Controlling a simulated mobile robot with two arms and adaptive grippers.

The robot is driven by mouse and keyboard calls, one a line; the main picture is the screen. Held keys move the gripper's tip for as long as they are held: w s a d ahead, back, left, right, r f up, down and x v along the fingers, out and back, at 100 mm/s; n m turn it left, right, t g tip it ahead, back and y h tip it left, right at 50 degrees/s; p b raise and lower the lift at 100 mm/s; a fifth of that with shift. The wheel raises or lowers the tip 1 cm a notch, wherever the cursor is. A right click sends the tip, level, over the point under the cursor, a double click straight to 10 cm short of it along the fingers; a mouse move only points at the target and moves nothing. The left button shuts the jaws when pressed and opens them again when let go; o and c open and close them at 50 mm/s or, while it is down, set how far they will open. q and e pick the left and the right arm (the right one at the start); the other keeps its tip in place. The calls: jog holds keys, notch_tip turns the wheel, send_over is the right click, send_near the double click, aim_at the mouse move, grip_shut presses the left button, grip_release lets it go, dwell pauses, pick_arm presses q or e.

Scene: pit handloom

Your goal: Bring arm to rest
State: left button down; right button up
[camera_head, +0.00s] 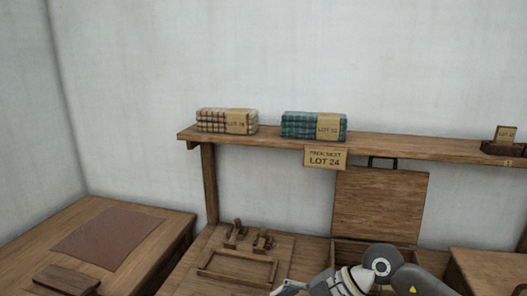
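My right arm (416,281) comes in from the bottom right, over the front of the wooden bench. Its wrist is bent to the left. My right gripper (289,287) is at the bottom edge, beside the wooden frame on the bench. The frame edge cuts it off, so its opening is not clear. I see nothing held in it. My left gripper is not in view.
A wooden shelf (400,148) holds two folded cloth stacks (212,120) (299,126) and hangs a LOT 24 sign (325,157). An open-lidded box (380,205) stands behind my arm. A side table (170,220) with a brown mat (105,238) is left.

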jog(key=s+a+r+t+y, duration=0.2)
jog(key=s+a+r+y, duration=0.1)
jog(key=a+r+y, duration=0.55)
jog(key=w+d+r+m+t, duration=0.5)
jog(key=r+m+t, duration=0.35)
jog(key=t, duration=0.45)
jog(key=w+d+f+m+t+h, duration=0.2)
jog(key=d+f+m+t+h, duration=0.2)
jog(key=d+f+m+h, duration=0.5)
jog(key=s+d+f+m+g+h, duration=0.45)
jog(key=d+f+h, duration=0.25)
jog(key=f+h, duration=0.25)
jog(key=s+d+f+n+g, duration=0.1)
jog(key=s+f+g, duration=0.6)
jog(key=s, duration=0.4)
jog(key=s+d+f+n+g, duration=0.15)
jog(key=s+f+g, duration=0.25)
jog(key=s+f, duration=0.6)
notch_tip(320, 180, down, 25)
jog(key=s+g, duration=0.2)
jog(key=s, duration=0.1)
jog(key=s+d+f, duration=0.3)
jog(key=s+f, duration=1.2)
jog(key=s, duration=0.1)
jog(key=shift+s+f+g+y, duration=0.15)
jog(key=shift+f+g+y, duration=0.15)
jog(key=shift+f+g, duration=0.05)
